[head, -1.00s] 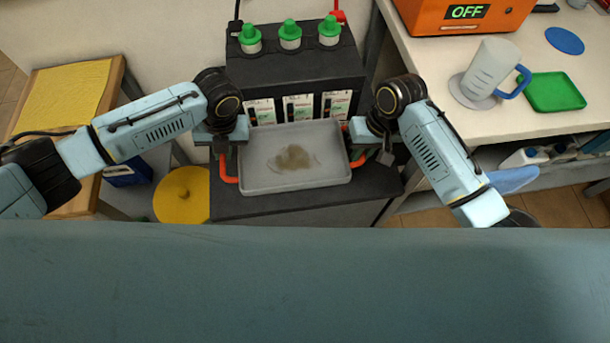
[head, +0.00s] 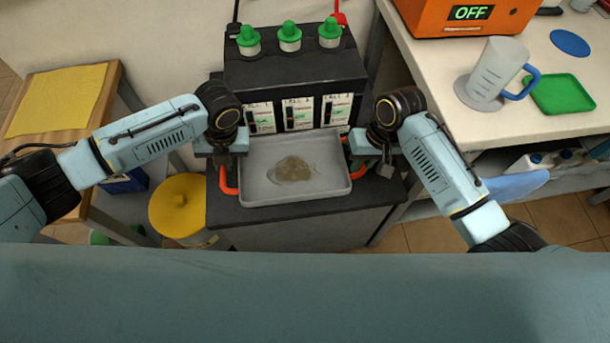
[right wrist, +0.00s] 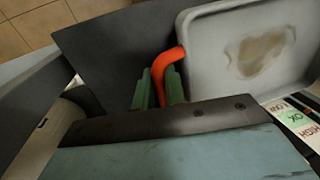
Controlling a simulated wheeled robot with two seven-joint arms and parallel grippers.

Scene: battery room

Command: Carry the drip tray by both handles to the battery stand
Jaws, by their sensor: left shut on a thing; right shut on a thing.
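The grey drip tray (head: 262,186) has a brownish puddle in it and an orange handle at each side. It is in front of the black battery, over the dark top of the battery stand (head: 290,228); I cannot tell whether it touches the top. My left gripper (head: 226,166) is at the left handle (head: 228,184), shut on it, the fingers partly hidden by the arm. My right gripper (head: 362,158) is at the right handle. The right wrist view shows its green fingers (right wrist: 160,88) shut around the orange right handle (right wrist: 168,62). The tray looks about level.
The battery (head: 295,72) with green caps stands right behind the tray. A bench (head: 440,70) at right holds an orange charger (head: 468,18), a jug (head: 497,72) and a green tray (head: 562,94). A yellow lidded container (head: 180,206) and a wooden table (head: 120,92) are at left.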

